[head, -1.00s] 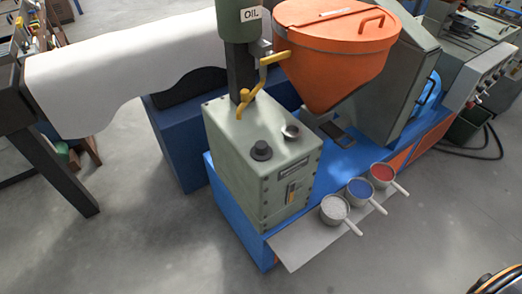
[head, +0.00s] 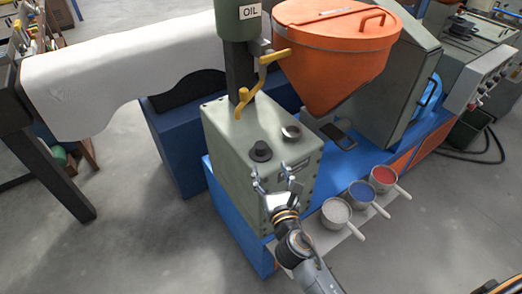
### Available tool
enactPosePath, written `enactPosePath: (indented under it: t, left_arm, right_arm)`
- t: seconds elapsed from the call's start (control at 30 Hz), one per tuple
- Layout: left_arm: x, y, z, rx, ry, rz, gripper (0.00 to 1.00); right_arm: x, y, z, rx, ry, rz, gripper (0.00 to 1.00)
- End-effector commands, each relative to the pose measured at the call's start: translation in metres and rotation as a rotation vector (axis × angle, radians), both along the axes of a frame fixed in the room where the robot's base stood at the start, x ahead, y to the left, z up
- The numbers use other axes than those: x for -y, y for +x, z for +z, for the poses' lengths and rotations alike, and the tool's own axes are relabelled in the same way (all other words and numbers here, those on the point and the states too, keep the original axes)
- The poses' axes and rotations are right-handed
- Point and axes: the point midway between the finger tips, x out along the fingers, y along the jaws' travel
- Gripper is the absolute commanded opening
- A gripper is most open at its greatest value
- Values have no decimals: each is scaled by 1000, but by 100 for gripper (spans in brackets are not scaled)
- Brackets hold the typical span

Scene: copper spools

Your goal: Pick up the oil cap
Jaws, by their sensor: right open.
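The oil cap, a black round knob-like cap (head: 261,151), sits on top of the grey-green oil tank (head: 222,128). Beside it, to the right, is a round metal filler neck (head: 291,132) with a dark opening. My right gripper (head: 269,178) is open and empty, its fingers spread at the front upper edge of the tank, just below the cap in the picture. I cannot tell whether it touches the tank. My left gripper is not in view.
A green OIL container (head: 238,22) with a yellow valve handle (head: 245,100) stands above the tank's back. An orange hopper (head: 335,50) overhangs at the right. Pans with white (head: 336,212), blue (head: 361,190) and red (head: 383,175) contents sit on a ledge at lower right.

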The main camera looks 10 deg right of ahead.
Motion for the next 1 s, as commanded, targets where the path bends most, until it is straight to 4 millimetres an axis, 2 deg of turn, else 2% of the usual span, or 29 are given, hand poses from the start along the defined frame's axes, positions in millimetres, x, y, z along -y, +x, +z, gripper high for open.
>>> enactPosePath:
  t: [0.1,0.23,0.47,0.8,1.0]
  left_arm:
    - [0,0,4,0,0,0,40]
    - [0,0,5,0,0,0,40]
    - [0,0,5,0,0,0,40]
    - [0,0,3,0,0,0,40]
    - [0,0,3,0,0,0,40]
  right_arm:
    - [1,27,1,1,1,-1,63]
    - [2,47,-2,-1,4,-1,63]
    - [2,64,-5,-1,5,0,63]
    - [1,108,-12,-1,5,0,63]
    - [1,111,-13,-2,5,1,63]
